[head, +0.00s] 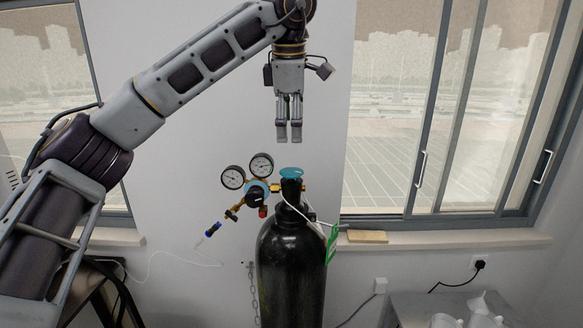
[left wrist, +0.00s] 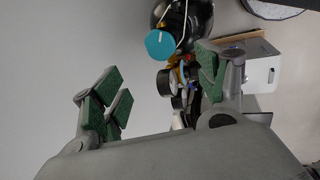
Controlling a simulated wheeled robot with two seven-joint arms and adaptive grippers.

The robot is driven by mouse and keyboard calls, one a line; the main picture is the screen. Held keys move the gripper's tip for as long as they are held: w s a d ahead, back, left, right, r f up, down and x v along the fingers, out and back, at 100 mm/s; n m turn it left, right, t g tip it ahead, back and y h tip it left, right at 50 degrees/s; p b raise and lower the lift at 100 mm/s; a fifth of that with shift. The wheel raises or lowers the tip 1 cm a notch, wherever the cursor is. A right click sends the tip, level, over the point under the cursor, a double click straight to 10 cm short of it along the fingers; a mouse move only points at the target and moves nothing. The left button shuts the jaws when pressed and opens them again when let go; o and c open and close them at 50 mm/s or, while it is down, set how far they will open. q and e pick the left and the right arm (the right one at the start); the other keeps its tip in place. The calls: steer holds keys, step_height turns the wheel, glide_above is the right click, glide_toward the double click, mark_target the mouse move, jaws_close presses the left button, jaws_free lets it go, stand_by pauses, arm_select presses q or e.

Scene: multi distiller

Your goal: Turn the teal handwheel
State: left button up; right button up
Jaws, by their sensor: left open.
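The teal handwheel (head: 291,172) sits on top of a tall black gas cylinder (head: 290,265) in the head view. It also shows as a teal disc (left wrist: 160,44) in the left wrist view, on the cylinder's top end. My left gripper (head: 289,140) points down above the handwheel, with a gap between its fingertips and the wheel. In the left wrist view its green-padded fingers (left wrist: 160,90) are spread apart with nothing between them. My right gripper is in neither view.
A regulator with two round gauges (head: 248,172) juts left from the cylinder valve, close to the handwheel. A green tag (head: 332,243) hangs at the right. A window sill (head: 450,240) with a wooden block (head: 367,237) runs behind.

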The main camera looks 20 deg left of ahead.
mark_target(291, 171)
arm_select(q)
steer(key=shift+p+x, duration=0.45)
steer(key=shift+x, duration=5.8)
steer(key=shift+s, duration=0.1)
steer(key=c, duration=1.1)
steer(key=shift+c, duration=0.2)
